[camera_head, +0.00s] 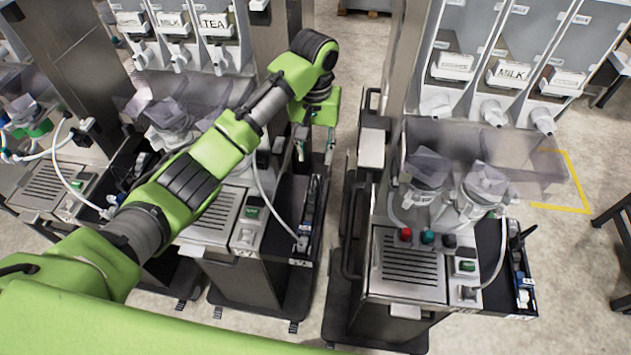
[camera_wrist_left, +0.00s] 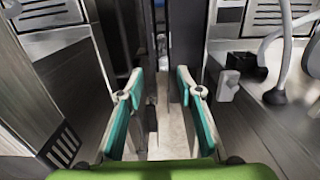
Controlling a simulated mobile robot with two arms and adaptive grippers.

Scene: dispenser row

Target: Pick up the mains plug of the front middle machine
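The middle machine (camera_head: 212,220) stands left of centre in the head view, with a steel drip grille and a white cable curving down its right side. My left gripper (camera_head: 316,150) hangs pointing down by its rear right side, partly hidden by my arm. In the left wrist view the gripper (camera_wrist_left: 160,105) is open, its teal-padded fingers apart with nothing between them. A small pale grey block (camera_wrist_left: 228,86) sits just right of the right finger, next to a black box. I cannot tell whether it is the mains plug. My right gripper is not in view.
A narrow gap runs between the middle machine and the right machine (camera_head: 408,262). A dark side tray (camera_head: 312,205) with small items lines the middle machine's right side. Canister racks (camera_head: 500,60) stand behind. A white hose (camera_wrist_left: 284,60) shows at right in the wrist view.

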